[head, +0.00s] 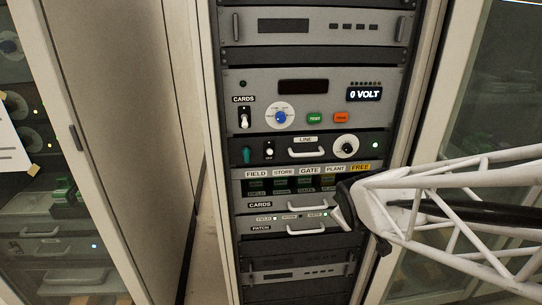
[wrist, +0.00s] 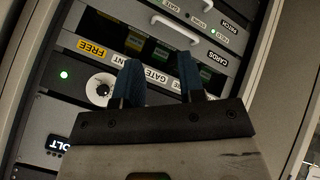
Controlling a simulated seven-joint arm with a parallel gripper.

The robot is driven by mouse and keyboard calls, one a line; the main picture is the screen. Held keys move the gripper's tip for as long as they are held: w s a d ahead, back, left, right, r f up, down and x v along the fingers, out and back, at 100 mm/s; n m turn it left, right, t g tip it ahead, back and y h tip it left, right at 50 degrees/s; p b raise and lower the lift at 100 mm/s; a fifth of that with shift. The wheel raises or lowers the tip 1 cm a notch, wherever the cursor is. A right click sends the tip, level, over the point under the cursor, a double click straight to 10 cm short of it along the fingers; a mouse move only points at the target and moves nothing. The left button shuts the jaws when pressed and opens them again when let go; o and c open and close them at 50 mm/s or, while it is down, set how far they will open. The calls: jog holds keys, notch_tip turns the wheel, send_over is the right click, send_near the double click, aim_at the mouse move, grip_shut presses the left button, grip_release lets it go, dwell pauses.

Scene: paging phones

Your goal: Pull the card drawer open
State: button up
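The card drawer (head: 262,206) is a grey panel labelled CARDS in the rack, with a white bar handle (head: 307,205). It looks flush with the rack front. In the wrist view the picture is turned over, and the card drawer's handle (wrist: 176,28) shows above the fingertips, beside its CARDS label (wrist: 213,77). My gripper (head: 343,208) is at the right end of the drawer in the head view, partly hiding it. In the wrist view my gripper (wrist: 160,65) has two blue fingers apart with nothing between them. The fingertips are short of the handle.
The PATCH panel (head: 258,229) with its own handle is just below. Above is the LINE panel (head: 275,150) with a handle and a white dial (head: 345,147). A glass-doored cabinet (head: 500,90) stands at right, and another cabinet (head: 100,120) at left.

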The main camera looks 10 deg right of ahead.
jog(key=w+f+n+t+y, duration=0.2)
jog(key=w+f+n+t, duration=0.2)
jog(key=w+f+n, duration=0.3)
jog(key=n+t+y, duration=0.3)
jog(key=n+y, duration=0.3)
jog(key=n, duration=0.2)
send_near(309, 209)
jog(key=shift+x, duration=1.35)
jog(key=shift+w, duration=0.15)
jog(key=shift+x, duration=3.8)
jog(key=shift+f, duration=0.15)
grip_shut()
